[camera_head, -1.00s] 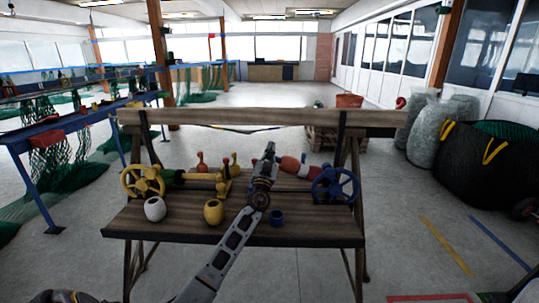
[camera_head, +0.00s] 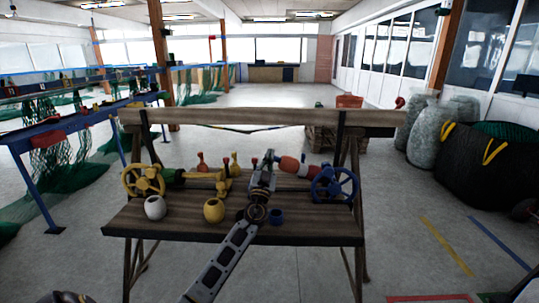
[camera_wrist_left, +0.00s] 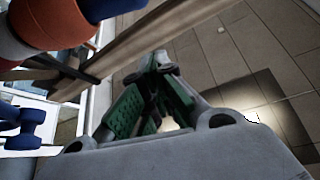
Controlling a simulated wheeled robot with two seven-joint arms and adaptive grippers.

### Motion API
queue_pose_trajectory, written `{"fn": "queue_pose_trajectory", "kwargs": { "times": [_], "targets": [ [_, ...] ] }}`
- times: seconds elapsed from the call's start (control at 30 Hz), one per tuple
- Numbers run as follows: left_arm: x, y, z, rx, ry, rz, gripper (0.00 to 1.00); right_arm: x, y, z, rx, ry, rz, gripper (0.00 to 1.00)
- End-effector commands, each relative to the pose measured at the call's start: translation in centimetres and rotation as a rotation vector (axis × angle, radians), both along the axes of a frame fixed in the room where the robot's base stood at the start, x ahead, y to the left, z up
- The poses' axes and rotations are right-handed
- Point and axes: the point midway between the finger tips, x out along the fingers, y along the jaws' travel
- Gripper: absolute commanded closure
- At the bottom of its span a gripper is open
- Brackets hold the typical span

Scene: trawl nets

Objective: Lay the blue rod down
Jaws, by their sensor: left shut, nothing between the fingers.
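My left gripper (camera_head: 268,157) is shut and empty above the back part of the wooden bench (camera_head: 135,222), just left of a red-and-white valve body (camera_head: 291,166). Its green-padded fingers are together in the left wrist view (camera_wrist_left: 157,75). I cannot make out a separate blue rod for sure. In the left wrist view, a blue part (camera_wrist_left: 98,8) joins the red-and-white body at the top left. My right gripper is not in view.
A black tub (camera_head: 485,165) is at the right. The floor around is mostly clear.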

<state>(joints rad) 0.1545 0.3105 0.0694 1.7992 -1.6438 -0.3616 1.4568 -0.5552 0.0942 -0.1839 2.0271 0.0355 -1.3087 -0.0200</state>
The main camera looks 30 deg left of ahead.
Motion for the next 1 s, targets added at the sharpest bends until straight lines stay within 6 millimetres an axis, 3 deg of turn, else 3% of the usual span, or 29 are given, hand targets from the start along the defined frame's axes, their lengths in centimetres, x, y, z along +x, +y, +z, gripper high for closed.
{"fn": "queue_pose_trajectory", "kwargs": {
  "times": [0.4,1.0],
  "targets": [
    [-2.8,-1.3,-1.9,0.001,0.000,0.000,1.00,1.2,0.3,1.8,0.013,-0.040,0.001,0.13],
    [-3.1,-1.5,-1.8,0.001,0.000,0.001,1.00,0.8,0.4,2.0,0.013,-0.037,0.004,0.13]
  ]
}}
